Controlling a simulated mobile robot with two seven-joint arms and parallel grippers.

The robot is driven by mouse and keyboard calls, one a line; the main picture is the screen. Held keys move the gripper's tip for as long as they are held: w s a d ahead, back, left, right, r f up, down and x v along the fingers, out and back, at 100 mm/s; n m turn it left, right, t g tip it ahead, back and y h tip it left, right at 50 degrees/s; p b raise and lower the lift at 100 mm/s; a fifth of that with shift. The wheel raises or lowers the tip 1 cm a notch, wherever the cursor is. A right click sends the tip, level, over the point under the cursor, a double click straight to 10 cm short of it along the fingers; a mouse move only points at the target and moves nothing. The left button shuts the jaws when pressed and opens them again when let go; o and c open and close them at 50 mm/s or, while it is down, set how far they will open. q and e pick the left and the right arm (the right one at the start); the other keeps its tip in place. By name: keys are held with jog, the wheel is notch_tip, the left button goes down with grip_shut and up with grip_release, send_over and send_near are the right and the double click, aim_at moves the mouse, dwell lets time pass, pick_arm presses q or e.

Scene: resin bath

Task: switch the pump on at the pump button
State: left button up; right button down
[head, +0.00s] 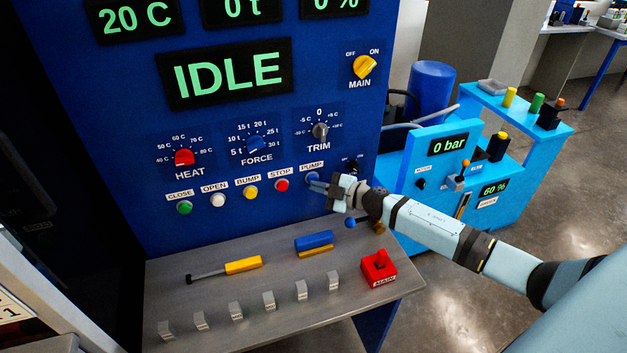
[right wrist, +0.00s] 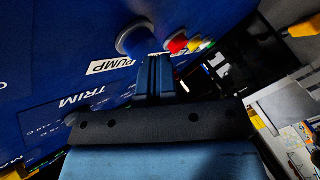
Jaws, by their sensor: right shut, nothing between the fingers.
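The blue pump button (head: 312,176) is at the right end of the button row on the blue panel, under the PUMP label (head: 312,166). My right gripper (head: 319,187) is shut and empty, its fingertips at the lower right of the button. In the right wrist view the round blue button (right wrist: 134,40) stands out from the panel just beyond the fingertips (right wrist: 154,60). I cannot tell whether they touch it. My left gripper is not in view.
The stop button (head: 282,185) and other buttons lie to the left. Above are the trim knob (head: 320,131) and the IDLE display (head: 228,73). A grey shelf (head: 215,285) below carries tools, small blocks and a red switch box (head: 378,268). A light-blue unit's display (head: 449,146) reads 0 bar.

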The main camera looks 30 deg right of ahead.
jog(key=shift+s+a, duration=0.15)
jog(key=shift+s, duration=0.4)
jog(key=s+p, duration=0.1)
jog(key=s, duration=0.1)
jog(key=s+a+p, duration=0.1)
jog(key=s, duration=0.2)
jog(key=shift+a, duration=0.1)
jog(key=shift+a, duration=0.1)
dwell(0.7)
